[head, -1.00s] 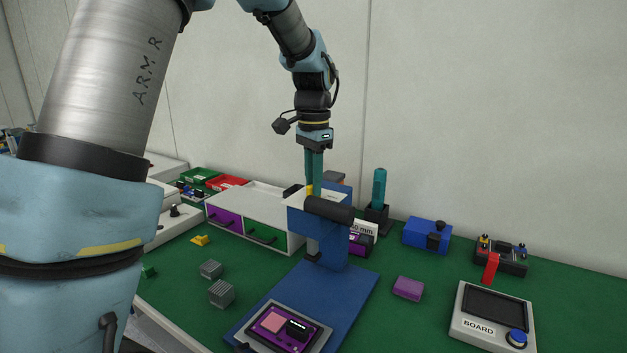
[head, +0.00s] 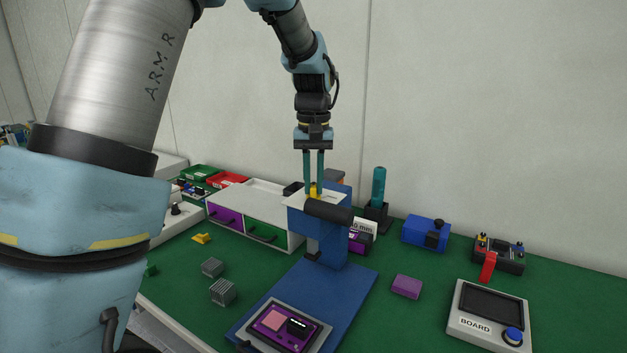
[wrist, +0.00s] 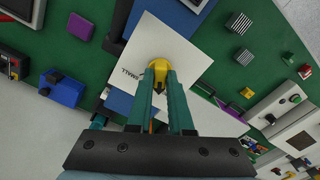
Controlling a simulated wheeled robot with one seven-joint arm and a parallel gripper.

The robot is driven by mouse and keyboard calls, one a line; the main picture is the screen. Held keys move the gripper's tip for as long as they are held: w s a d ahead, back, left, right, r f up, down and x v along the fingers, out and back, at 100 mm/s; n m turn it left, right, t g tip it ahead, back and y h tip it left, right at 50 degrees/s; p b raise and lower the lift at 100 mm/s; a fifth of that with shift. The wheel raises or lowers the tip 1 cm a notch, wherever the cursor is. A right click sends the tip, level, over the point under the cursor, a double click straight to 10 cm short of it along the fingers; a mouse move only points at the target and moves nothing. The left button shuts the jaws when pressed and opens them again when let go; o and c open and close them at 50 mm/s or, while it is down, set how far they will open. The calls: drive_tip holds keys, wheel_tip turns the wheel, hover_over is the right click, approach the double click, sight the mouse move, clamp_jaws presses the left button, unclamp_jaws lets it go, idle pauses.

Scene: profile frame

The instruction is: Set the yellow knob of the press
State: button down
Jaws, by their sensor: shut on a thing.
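The blue press (head: 334,250) stands on its blue base, with a black roller-like bar (head: 328,211) at its upper front. The yellow knob (head: 315,191) sits on a white plate (head: 329,201) on top of the press. My gripper (head: 314,185) points straight down there, its two teal fingers shut on the knob. In the wrist view the yellow knob (wrist: 158,66) shows between and beyond the fingertips (wrist: 162,76), which hide part of it. The white plate (wrist: 188,58) carries lettering that seems to read "SMALL"; any other marks are hidden or unreadable.
A white drawer unit (head: 250,205) stands close left of the press. A teal cylinder in a black holder (head: 376,215) stands close right, with a blue box (head: 426,233) beyond. A purple block (head: 407,286) and the BOARD device (head: 480,335) lie on the green table at right.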

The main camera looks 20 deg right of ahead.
sight(313, 185)
drive_tip(key=shift+n, duration=1.1)
drive_tip(key=c, duration=0.8)
unclamp_jaws()
wheel_tip(313, 185, up, 11)
drive_tip(key=shift+f+b, duration=0.1)
drive_tip(key=shift+b, duration=1)
